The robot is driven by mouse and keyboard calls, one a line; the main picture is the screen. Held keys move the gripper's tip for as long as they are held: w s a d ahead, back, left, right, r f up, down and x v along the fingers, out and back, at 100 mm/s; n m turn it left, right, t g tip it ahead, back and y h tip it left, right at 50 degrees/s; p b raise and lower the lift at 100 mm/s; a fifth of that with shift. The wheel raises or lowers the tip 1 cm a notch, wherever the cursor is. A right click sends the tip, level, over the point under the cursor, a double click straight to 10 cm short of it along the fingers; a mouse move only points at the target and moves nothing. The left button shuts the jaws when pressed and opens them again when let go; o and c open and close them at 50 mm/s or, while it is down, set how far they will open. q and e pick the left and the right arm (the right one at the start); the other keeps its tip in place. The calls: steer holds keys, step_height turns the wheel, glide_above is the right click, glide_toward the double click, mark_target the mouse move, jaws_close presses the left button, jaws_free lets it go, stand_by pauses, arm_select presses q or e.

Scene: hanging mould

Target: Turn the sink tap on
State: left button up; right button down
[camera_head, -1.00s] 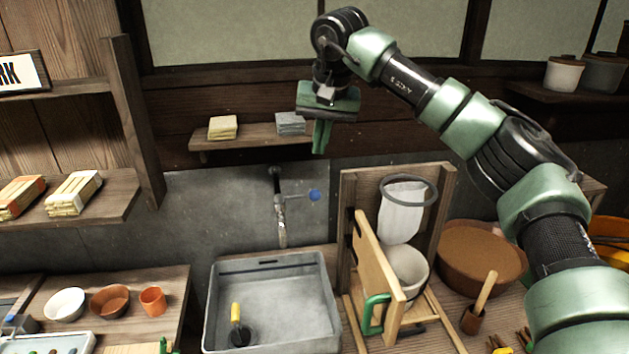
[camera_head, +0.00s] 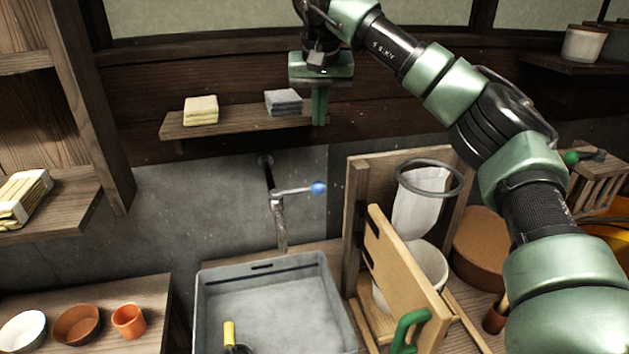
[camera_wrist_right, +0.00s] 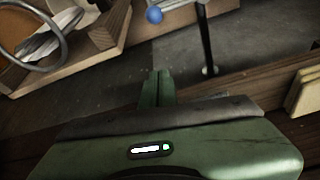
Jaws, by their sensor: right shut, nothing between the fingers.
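The sink tap (camera_head: 278,205) is on the grey wall above the sink (camera_head: 275,300). Its lever points right and ends in a blue knob (camera_head: 318,188). The blue knob also shows in the right wrist view (camera_wrist_right: 154,15), beyond my fingers. My right gripper (camera_head: 319,118) is shut and empty. In the head view it hangs fingers down at the right end of the wall shelf, above the tap and apart from it. In the right wrist view its green fingers (camera_wrist_right: 156,85) are together. My left gripper is not in view.
A small wall shelf (camera_head: 235,125) with yellow and grey cloth stacks is left of my right gripper. A wooden stand (camera_head: 400,270) with a hooped white bag (camera_head: 425,195) stands right of the tap. Bowls (camera_head: 76,325) are at lower left. A yellow-handled tool (camera_head: 229,332) is in the sink.

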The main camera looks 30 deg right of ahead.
mark_target(298, 191)
arm_select(q)
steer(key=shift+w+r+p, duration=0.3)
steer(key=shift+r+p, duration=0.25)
steer(key=shift+p, duration=0.55)
arm_select(e)
step_height(298, 191, down, 14)
steer(key=shift+a, duration=0.1)
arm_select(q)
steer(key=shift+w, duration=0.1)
arm_select(e)
steer(key=shift+a+r, duration=0.1)
steer(key=shift+a, duration=0.05)
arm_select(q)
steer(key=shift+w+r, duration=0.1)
arm_select(e)
steer(key=shift+s, duration=0.15)
